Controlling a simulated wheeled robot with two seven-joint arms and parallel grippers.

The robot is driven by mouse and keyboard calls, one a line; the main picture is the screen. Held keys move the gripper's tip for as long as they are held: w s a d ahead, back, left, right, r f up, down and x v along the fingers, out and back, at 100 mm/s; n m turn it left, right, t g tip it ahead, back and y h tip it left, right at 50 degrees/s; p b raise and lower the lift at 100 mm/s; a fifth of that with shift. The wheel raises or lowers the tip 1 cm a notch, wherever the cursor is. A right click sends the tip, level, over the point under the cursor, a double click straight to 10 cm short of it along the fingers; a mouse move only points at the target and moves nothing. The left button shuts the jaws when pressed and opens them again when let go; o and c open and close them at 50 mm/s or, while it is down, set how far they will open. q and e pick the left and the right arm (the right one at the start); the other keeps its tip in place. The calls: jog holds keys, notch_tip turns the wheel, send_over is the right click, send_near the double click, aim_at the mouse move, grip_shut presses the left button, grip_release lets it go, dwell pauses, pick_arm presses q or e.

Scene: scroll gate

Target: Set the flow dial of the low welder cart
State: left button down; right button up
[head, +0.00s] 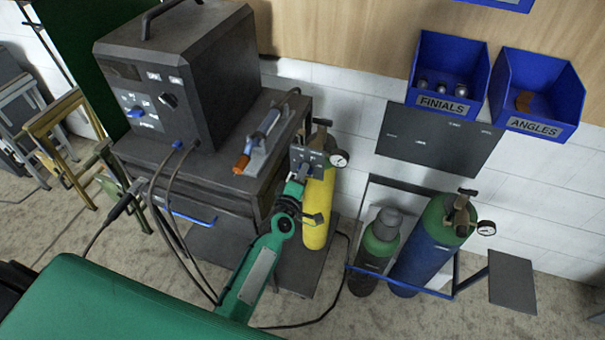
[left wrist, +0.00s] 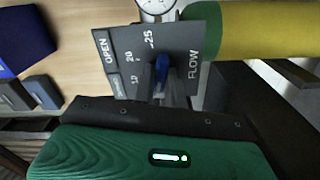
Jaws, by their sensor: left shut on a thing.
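The low welder cart (head: 150,165) is dark, with a welder box (head: 180,75) on top and a yellow gas cylinder (head: 315,220) at its right. A grey dial plate (head: 308,160) sits near the cylinder's top. In the left wrist view the plate (left wrist: 182,40) reads FLOW and OPEN, with marks 10, 20 and 25. The blue flow dial (left wrist: 161,70) points toward the 25 side. My left gripper (head: 298,180) is at the plate, shut on the dial; its fingers (left wrist: 165,92) partly hide it. My right gripper is not in view.
A round gauge (head: 338,160) sticks out right of the plate. Green and blue cylinders (head: 425,245) stand in a blue-railed rack to the right. Blue bins (head: 445,75) hang on the wall. A torch (head: 262,140) lies on the cart top. Cables hang at the cart's front.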

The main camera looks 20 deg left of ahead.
pick_arm(q)
jog(key=shift+f, duration=0.1)
jog(key=c, duration=1.5)
grip_release()
jog(key=shift+o, duration=0.2)
jog(key=shift+s, duration=0.1)
jog(key=s+b, duration=0.3)
jog(key=s, duration=1)
jog(key=shift+s+a, duration=0.25)
jog(key=shift+s, duration=0.1)
